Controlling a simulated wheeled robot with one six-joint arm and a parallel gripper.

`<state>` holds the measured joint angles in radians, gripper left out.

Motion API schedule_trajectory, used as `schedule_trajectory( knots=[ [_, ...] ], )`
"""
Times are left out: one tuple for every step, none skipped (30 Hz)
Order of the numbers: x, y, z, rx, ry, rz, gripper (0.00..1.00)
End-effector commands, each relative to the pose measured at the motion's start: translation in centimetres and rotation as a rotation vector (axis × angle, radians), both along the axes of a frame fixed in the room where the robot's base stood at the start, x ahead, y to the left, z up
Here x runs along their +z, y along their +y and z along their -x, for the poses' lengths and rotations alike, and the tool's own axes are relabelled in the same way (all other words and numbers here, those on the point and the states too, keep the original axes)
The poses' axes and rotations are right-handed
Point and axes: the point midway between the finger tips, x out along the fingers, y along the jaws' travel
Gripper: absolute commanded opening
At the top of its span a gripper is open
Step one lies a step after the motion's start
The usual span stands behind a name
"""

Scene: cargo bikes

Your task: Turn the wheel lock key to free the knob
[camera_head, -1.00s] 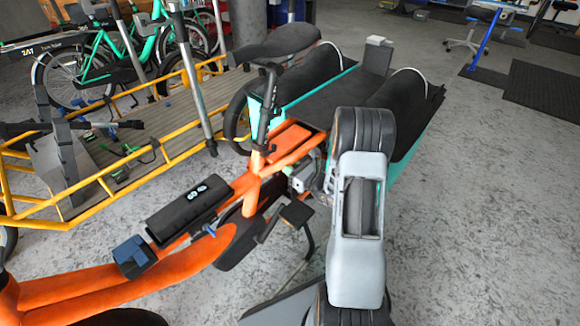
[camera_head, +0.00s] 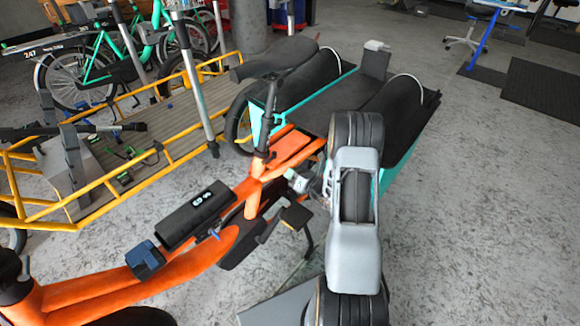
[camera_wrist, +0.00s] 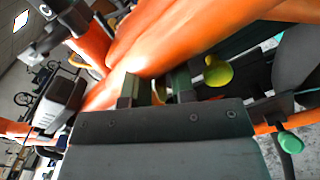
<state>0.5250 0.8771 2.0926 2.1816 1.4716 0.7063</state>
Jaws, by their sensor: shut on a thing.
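The orange cargo bike (camera_head: 180,270) stands in front of me in the head view. My gripper reaches in beside its frame below the saddle; its fingers are mostly hidden there. In the wrist view my gripper (camera_wrist: 158,88) has two dark green fingers beside the orange frame (camera_wrist: 195,25), shut on a small orange-yellow thing that I take to be the wheel lock key (camera_wrist: 158,92), mostly hidden. A yellow-green knob (camera_wrist: 217,72) sits just right of the fingers, apart from them. The key's turn angle cannot be told.
A green knob or lever end (camera_wrist: 290,142) is at the wrist view's right. A pedal (camera_head: 294,217) is close to my arm. A yellow-railed cargo bike (camera_head: 100,183) stands at left. Concrete floor (camera_head: 470,220) is clear at right.

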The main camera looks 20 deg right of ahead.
Motion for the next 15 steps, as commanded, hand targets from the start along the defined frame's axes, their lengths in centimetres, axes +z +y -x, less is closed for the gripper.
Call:
schedule_trajectory(
  knots=[
    [0.29,-0.01,0.06,-0.001,0.022,-0.041,0.00],
    [0.31,-0.04,0.05,-0.001,0.033,-0.066,0.00],
    [0.28,-0.05,0.04,-0.001,0.049,-0.101,0.00],
    [0.26,-0.06,0.04,-0.001,0.061,-0.127,0.00],
    [0.26,-0.06,0.04,0.000,0.071,-0.153,0.00],
    [0.23,-0.07,0.05,-0.001,0.088,-0.188,0.00],
    [0.20,-0.08,0.04,-0.001,0.100,-0.213,0.00],
    [0.20,-0.10,0.03,-0.001,0.111,-0.239,0.00],
    [0.20,-0.12,0.01,-0.001,0.127,-0.273,0.00],
    [0.16,-0.12,0.02,-0.001,0.139,-0.299,0.00],
    [0.12,-0.12,0.02,-0.001,0.152,-0.325,0.00],
    [0.11,-0.13,0.03,-0.001,0.167,-0.360,0.00],
    [0.09,-0.14,0.01,-0.001,0.179,-0.386,0.00],
    [0.06,-0.14,0.01,-0.001,0.191,-0.412,0.00],
    [0.03,-0.15,0.01,-0.001,0.206,-0.446,0.00]
  ],
)
